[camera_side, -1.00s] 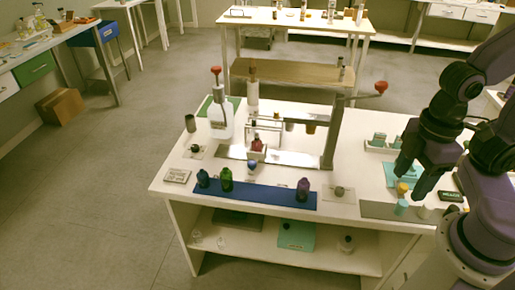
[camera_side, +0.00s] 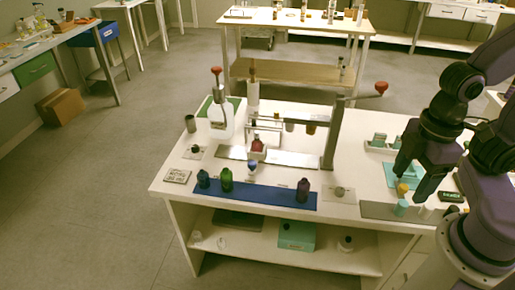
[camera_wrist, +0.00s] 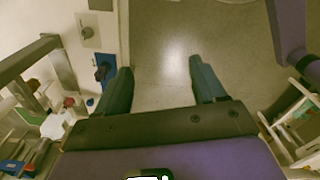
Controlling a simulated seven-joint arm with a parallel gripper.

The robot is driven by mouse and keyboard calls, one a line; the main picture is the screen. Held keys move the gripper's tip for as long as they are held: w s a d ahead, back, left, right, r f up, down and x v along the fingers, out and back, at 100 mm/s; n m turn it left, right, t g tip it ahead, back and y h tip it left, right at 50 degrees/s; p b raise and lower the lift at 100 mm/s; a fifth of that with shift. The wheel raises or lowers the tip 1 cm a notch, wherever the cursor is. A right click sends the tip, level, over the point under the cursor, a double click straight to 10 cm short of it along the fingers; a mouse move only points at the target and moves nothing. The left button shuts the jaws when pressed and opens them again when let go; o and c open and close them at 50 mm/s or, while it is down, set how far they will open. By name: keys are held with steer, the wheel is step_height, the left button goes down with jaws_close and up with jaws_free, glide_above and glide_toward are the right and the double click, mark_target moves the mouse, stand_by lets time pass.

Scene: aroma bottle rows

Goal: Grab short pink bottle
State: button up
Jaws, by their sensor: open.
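A dark mauve-pink bottle (camera_side: 303,190) stands upright near the right end of the blue mat in the side view. A small red-pink bottle (camera_side: 257,144) stands farther back, in the metal press frame. I cannot tell which one the task names as the short pink bottle. My gripper (camera_side: 414,176) is well to the right of both, above the right part of the table. In the wrist view my gripper (camera_wrist: 160,82) has its fingers wide apart with only bare floor showing between them.
A blue bottle (camera_side: 203,179) and a green bottle (camera_side: 226,180) stand on the left part of the blue mat (camera_side: 265,195). The press post (camera_side: 331,135) rises between my gripper and the red-pink bottle. A yellow-topped item (camera_side: 402,188) is just below my gripper.

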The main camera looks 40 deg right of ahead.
steer(key=w+a+f+n+t+h, duration=0.1)
steer(key=w+f+n+t+h, duration=0.35)
steer(key=w, duration=0.85)
steer(key=w+a+f+n+t+h, duration=0.1)
steer(key=w+f+n+t+h, duration=0.3)
steer(key=w, duration=0.8)
steer(key=n+t+y, duration=0.3)
steer(key=n+t, duration=0.1)
steer(key=n, duration=0.6)
glide_toward(257, 143)
steer(key=x, duration=0.5)
steer(key=shift+f, duration=0.2)
steer(key=shift+n, duration=0.25)
steer(key=shift+r+x, duration=0.2)
steer(key=shift+x, duration=2.6)
steer(key=shift+d, duration=0.1)
steer(key=c, duration=1.1)
